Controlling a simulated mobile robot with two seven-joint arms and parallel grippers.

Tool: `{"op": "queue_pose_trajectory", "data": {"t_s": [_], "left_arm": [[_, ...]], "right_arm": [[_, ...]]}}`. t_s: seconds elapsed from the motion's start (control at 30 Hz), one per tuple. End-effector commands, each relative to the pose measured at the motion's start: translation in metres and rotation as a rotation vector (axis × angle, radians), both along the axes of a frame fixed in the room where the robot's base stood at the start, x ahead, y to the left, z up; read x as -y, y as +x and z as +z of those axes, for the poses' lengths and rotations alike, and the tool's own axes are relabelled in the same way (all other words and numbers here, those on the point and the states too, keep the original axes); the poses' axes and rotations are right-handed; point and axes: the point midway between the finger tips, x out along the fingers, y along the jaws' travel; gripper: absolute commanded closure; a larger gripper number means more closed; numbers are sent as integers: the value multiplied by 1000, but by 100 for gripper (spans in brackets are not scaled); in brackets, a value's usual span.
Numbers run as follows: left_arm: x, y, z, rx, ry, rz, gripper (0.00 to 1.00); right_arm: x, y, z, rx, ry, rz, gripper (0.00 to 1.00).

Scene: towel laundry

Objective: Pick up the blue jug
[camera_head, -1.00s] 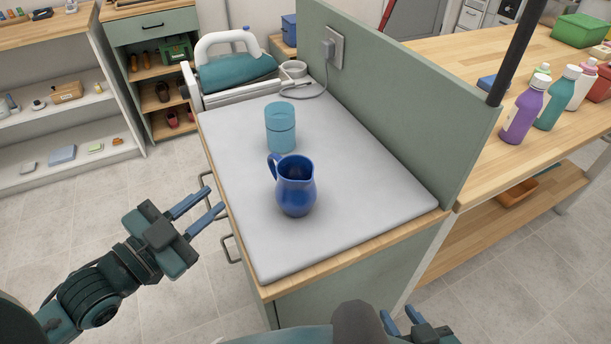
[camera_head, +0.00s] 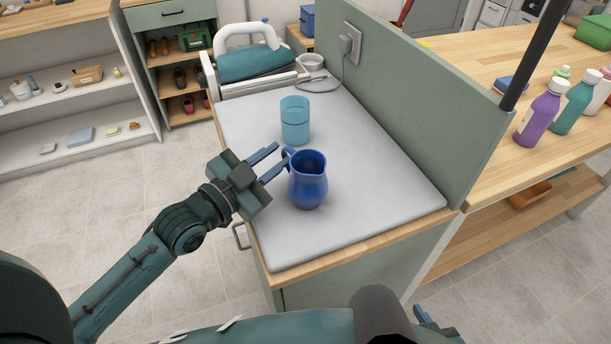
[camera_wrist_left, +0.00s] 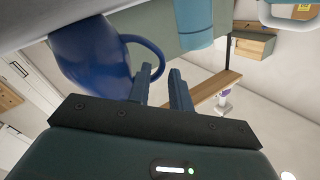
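The blue jug (camera_head: 308,182) stands upright on the grey pad of the counter, its handle on the left side. My left gripper (camera_head: 278,158) is level with the handle, its two fingers apart and pointing at it. In the left wrist view the jug (camera_wrist_left: 92,60) is at the upper left. Its handle curves close to the tips of the open left gripper (camera_wrist_left: 162,72), and nothing is clearly clamped. I cannot tell whether a finger touches the handle. My right gripper (camera_head: 424,316) shows only partly at the bottom edge, mostly hidden behind my own arm.
A teal and white iron-like appliance (camera_head: 250,62) is at the counter's far end. A green partition (camera_head: 420,115) borders the counter's right side. Bottles, including a purple one (camera_head: 540,115), stand on the wooden table beyond.

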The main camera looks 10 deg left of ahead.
Motion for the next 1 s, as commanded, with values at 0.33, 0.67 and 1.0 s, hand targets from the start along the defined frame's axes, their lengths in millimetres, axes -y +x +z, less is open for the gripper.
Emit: {"op": "queue_pose_trajectory", "data": {"t_s": [0.33,0.67,1.0], "left_arm": [[9,17,-1,-1,2,0,79],[9,16,-1,-1,2,1,100],[9,16,0,0,0,0,100]], "right_arm": [[2,-2,-7,-19,-8,-3,64],[2,-1,-4,-14,-6,-3,64],[1,-1,-3,-11,-5,-3,64]]}}
